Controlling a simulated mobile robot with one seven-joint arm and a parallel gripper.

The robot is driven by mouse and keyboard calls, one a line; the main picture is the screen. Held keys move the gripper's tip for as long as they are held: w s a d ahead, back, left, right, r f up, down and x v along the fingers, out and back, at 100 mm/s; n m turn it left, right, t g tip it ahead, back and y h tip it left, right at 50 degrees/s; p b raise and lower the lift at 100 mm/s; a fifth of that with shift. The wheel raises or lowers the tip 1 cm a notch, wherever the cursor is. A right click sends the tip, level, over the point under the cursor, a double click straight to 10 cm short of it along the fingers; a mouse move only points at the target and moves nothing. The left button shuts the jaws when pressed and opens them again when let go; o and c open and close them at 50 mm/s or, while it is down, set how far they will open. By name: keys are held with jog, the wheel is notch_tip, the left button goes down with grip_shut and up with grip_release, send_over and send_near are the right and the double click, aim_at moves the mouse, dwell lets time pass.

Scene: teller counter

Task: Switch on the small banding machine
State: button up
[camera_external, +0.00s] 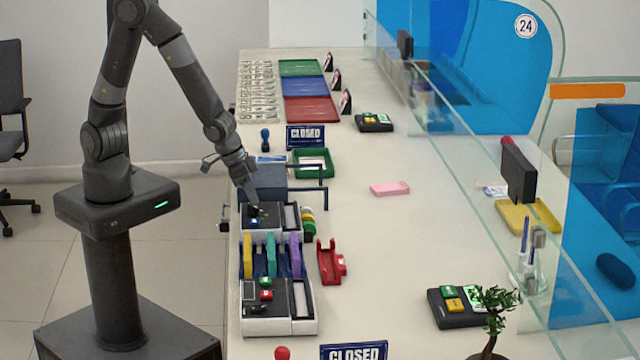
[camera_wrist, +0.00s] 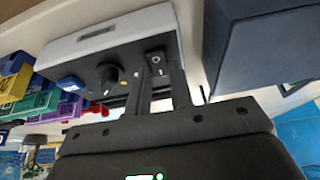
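The banding machine below my gripper has a white body and dark control panel (camera_external: 275,226). In the wrist view its panel (camera_wrist: 125,67) carries a blue button (camera_wrist: 72,83), a black knob (camera_wrist: 109,74), small lights and a small switch plate (camera_wrist: 155,60). My gripper (camera_external: 252,208) points down over this panel. In the wrist view the fingertips of my gripper (camera_wrist: 160,78) stand slightly apart, with nothing held, at the switch plate. I cannot tell whether they touch it. A second machine (camera_external: 278,310) with red and green buttons stands nearer the front.
A dark blue-grey box (camera_external: 262,184) stands close behind the machine. It also shows at the right of the wrist view (camera_wrist: 265,45). Coloured holders (camera_external: 270,256) and a red stand (camera_external: 330,262) lie in front.

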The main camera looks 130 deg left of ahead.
grip_shut()
jog(key=shift+w+a+g+h, duration=0.1)
jog(key=shift+a+g+h, duration=0.15)
jog(key=shift+g+h, duration=0.3)
jog(key=shift+w+a+g+h, duration=0.15)
jog(key=shift+w+g+h, duration=0.05)
jog(key=shift+g+h, duration=0.55)
jog(key=o, duration=0.6)
grip_release()
jog(key=shift+c, duration=0.2)
